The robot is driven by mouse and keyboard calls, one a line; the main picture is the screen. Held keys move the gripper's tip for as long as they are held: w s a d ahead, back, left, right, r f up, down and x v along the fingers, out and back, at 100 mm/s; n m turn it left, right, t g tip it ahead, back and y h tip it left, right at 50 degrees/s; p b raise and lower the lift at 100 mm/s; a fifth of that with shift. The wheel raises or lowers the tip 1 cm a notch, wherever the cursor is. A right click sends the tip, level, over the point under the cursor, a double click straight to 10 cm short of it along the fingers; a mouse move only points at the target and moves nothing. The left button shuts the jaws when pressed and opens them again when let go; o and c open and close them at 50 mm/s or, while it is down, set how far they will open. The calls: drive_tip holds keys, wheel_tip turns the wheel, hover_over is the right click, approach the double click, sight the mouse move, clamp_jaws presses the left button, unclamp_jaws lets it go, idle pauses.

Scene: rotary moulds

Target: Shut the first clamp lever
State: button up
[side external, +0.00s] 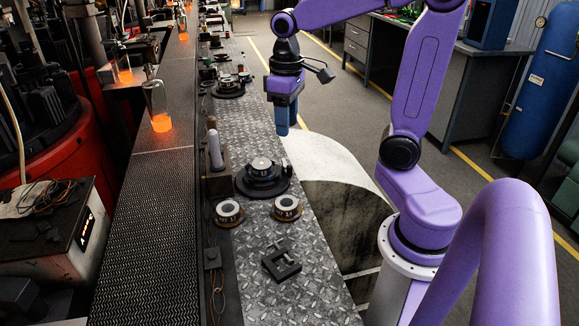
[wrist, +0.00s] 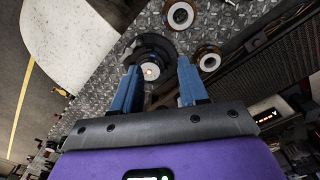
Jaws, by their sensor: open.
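My gripper (side external: 282,130) hangs above the plate's right edge in the side view, empty, with its blue fingers pointing down. In the wrist view the two fingers (wrist: 158,66) are spread apart. A black round mould (side external: 263,180) with a metal centre sits below and nearer the side camera; a similar dark round piece (wrist: 150,48) shows between the fingertips in the wrist view. A small black clamp-like block (side external: 282,264) lies on the plate nearer the side camera. I cannot make out a distinct clamp lever or which one is first.
Two ringed discs (side external: 228,212) (side external: 287,207) sit on the diamond plate (side external: 315,290). An upright cylinder on a dark block (side external: 215,158) stands at the plate's left edge. A conveyor (side external: 160,215) with glowing glass (side external: 160,122) runs alongside. More moulds stand farther back.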

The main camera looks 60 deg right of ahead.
drive_tip(key=r+m, duration=0.1)
drive_tip(key=m, duration=0.1)
hover_over(290, 166)
wheel_tip(290, 166, down, 17)
drive_tip(key=shift+w+d+f, duration=0.1)
drive_tip(key=shift+f, duration=0.05)
idle(0.4)
drive_tip(key=shift+c, duration=0.2)
clamp_jaws()
